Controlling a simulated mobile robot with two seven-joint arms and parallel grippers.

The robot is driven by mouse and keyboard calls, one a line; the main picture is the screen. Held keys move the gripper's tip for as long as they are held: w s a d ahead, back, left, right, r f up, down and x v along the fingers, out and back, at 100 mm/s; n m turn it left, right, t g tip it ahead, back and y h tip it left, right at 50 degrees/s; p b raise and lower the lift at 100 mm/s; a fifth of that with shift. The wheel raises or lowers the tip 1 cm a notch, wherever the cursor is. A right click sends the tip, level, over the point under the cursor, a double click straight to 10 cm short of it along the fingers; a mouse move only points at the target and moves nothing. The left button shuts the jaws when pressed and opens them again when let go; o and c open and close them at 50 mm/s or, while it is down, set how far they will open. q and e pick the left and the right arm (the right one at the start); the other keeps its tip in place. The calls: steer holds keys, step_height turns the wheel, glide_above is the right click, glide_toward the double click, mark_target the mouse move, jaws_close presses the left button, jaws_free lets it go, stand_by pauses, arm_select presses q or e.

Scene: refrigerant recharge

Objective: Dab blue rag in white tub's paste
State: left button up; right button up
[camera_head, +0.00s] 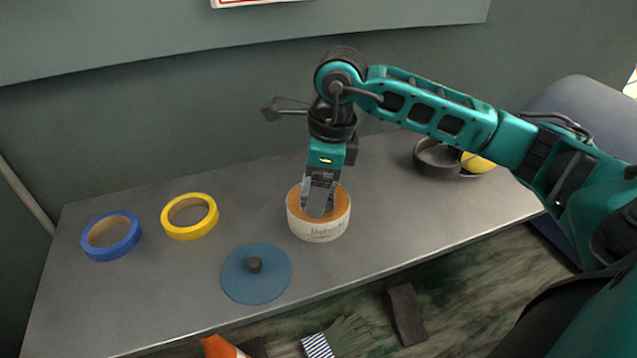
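The white tub (319,230) stands open on the grey bench, with orange-brown paste (340,203) inside. My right gripper (319,196) points down into the tub's mouth from above. It is shut on a small blue-grey cloth, which looks like the blue rag (316,209). The rag's lower end is inside the rim, over or against the paste; the exact contact is hard to tell. The fingers hide part of the rag. My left gripper is not in view.
A round blue lid (270,283) with a dark knob lies in front of the tub. A yellow tape roll (175,232) and a blue tape roll (120,250) lie to the left. A black roll (428,172) and a yellow object (478,163) are at the right, behind my arm.

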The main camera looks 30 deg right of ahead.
step_height(320, 180, up, 2)
steer(key=shift+r+p, duration=0.1)
steer(key=shift+p, duration=0.75)
steer(key=shift+r+p, duration=1.7)
steer(key=shift+r, duration=0.7)
